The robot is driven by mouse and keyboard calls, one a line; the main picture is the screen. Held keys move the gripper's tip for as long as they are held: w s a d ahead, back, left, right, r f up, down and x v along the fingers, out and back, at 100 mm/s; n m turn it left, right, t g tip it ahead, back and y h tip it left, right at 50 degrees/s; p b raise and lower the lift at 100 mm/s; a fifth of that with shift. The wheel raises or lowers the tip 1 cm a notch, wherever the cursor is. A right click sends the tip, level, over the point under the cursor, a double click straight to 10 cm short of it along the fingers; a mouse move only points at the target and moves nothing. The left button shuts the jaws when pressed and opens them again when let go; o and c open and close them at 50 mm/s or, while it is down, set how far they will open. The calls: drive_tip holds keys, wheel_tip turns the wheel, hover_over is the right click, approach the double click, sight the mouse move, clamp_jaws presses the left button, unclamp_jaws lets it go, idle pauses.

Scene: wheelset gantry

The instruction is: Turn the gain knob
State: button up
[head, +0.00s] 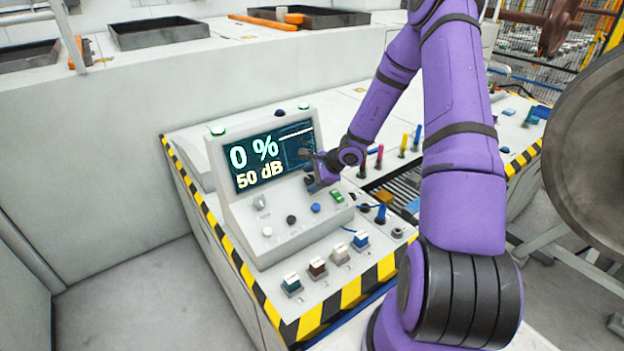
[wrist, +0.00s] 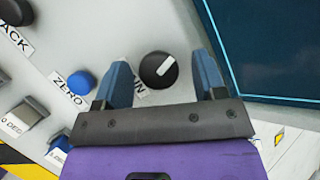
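The gain knob (wrist: 158,70) is a round black knob with a white pointer line, on the light grey panel in the wrist view. Its label is partly covered by my left finger, with only the end letters showing. My gripper (wrist: 163,75) is open, its two blue-grey fingers on either side of the knob with gaps to it. I cannot tell how far the fingertips are from the panel. In the head view my gripper (head: 312,183) is at the right end of the console, below the screen, and hides the knob. The screen (head: 270,155) reads 0 % and 50 dB.
A blue ZERO button (wrist: 81,83) sits left of the fingers. The screen edge (wrist: 270,45) rises close to the right finger. A green part (head: 336,196), coloured probes (head: 379,157) and several coloured blocks (head: 317,267) stand around the console.

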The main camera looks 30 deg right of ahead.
drive_tip(key=v, duration=1)
drive_tip(key=shift+s+r, duration=0.2)
drive_tip(key=shift+r, duration=0.1)
drive_tip(key=shift+d, duration=0.15)
drive_tip(key=s+a+r+n+g, duration=0.1)
drive_tip(key=s+a+r+n, duration=0.4)
drive_tip(key=a+r, duration=0.4)
drive_tip(key=s+a+r+n+g, duration=0.25)
drive_tip(key=a+r+n, duration=0.5)
drive_tip(key=r, duration=0.45)
drive_tip(key=s+a+r+n+h, duration=0.1)
drive_tip(key=s+r+n, duration=0.1)
drive_tip(key=s, duration=0.5)
drive_tip(key=s+a+r+n+t+h, duration=0.1)
drive_tip(key=s+r+n+h, duration=0.1)
drive_tip(key=s, duration=0.5)
drive_tip(key=s+a+r+n+h, duration=0.1)
drive_tip(key=s+r+n, duration=0.3)
drive_tip(key=s+r, duration=0.2)
drive_tip(key=shift+s+a+h, duration=0.25)
drive_tip(key=shift+s+h, duration=0.15)
drive_tip(key=shift+s, duration=0.1)
